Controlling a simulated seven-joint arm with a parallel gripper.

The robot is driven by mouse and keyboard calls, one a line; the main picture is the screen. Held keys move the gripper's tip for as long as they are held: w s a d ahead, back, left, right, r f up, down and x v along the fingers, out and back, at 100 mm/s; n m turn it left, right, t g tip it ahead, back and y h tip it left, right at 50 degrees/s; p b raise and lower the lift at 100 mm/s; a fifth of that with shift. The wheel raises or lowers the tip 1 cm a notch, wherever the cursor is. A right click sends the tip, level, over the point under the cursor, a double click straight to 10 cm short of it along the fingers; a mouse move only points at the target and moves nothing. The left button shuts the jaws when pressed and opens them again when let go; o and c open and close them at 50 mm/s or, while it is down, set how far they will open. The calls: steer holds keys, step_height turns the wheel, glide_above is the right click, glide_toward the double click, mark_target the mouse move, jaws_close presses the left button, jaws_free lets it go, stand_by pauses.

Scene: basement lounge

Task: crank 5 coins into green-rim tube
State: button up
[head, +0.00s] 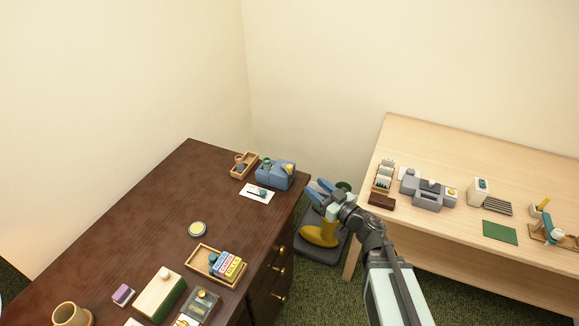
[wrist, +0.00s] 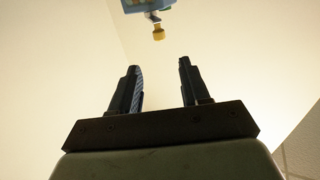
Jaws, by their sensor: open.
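A blue machine (head: 275,177) stands at the far right corner of the dark dresser. It has a yellow knob (head: 289,168) on its right side and a round green-rimmed part (head: 267,161) on top, perhaps the tube; its inside is hidden. In the wrist view the blue machine (wrist: 148,4) shows at the top edge, with the yellow knob (wrist: 158,33) beyond the fingertips. My gripper (head: 316,187) is open and empty, to the right of the machine and apart from it. Its two spread fingers also show in the wrist view (wrist: 158,65). I cannot make out any coins.
A wooden tray (head: 236,171) with small round items is left of the machine. A white card (head: 250,196) lies in front. More items stand nearer on the dresser. A pale table (head: 420,147) with grey devices is at right.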

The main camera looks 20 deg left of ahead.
mark_target(290, 165)
steer(key=x, duration=1.3)
steer(key=shift+w+a, duration=0.2)
steer(key=shift+a, duration=0.05)
jaws_close()
